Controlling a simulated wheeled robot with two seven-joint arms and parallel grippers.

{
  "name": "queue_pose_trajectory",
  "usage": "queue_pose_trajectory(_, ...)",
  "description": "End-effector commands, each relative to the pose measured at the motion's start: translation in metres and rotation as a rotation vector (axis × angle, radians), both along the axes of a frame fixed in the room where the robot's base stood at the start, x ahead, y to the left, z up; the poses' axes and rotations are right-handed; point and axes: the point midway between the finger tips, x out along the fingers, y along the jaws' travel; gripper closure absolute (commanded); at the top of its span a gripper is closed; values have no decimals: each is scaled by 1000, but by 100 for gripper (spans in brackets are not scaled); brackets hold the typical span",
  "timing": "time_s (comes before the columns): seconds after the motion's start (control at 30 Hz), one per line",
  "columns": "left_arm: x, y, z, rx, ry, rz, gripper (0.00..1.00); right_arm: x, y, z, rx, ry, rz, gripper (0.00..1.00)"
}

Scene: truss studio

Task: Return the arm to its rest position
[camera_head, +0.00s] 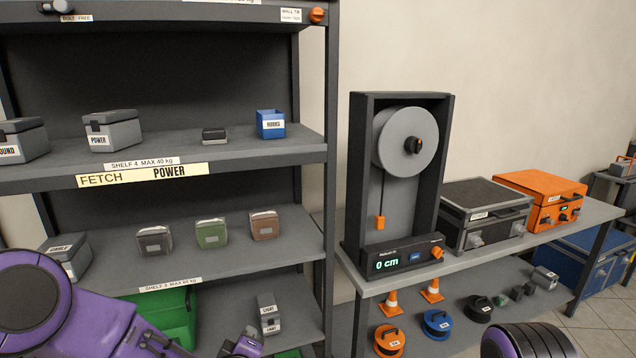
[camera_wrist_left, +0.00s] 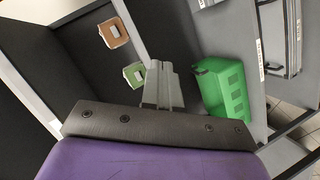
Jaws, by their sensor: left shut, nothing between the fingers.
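My left arm is purple and comes in from the lower left of the head view, in front of the lower shelves. Its gripper (camera_head: 242,344) is at the bottom edge, low in front of the shelf unit and partly cut off. In the left wrist view the grey fingers of the left gripper (camera_wrist_left: 162,88) are together with nothing between them. They point toward the shelves, apart from the green crate (camera_wrist_left: 222,88) and the small green pouch (camera_wrist_left: 134,74). My right gripper is not seen.
The dark shelf unit (camera_head: 222,162) holds boxes, pouches and, low down, a green crate (camera_head: 178,322). A grey light box (camera_head: 268,314) stands close to the left gripper. To the right, a bench (camera_head: 470,262) carries a display device (camera_head: 398,258) and cases.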

Motion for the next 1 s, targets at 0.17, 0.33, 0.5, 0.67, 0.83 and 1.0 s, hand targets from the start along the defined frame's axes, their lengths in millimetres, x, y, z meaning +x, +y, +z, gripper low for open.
queue_pose_trajectory(0.17, -107, 41, -123, 254, 361, -117, 100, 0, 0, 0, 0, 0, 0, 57)
queue_pose_trajectory(0.33, -231, 93, -196, 414, 697, -197, 100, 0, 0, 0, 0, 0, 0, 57)
queue_pose_trajectory(0.5, -330, 139, -223, 510, 939, -217, 100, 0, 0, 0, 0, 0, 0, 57)
queue_pose_trajectory(0.67, -366, 149, -236, 532, 1024, -239, 100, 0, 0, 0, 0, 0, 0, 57)
queue_pose_trajectory(0.83, -367, 149, -236, 532, 1027, -239, 100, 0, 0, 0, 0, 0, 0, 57)
queue_pose_trajectory(1.0, -367, 149, -236, 532, 1027, -239, 100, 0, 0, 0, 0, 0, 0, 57)
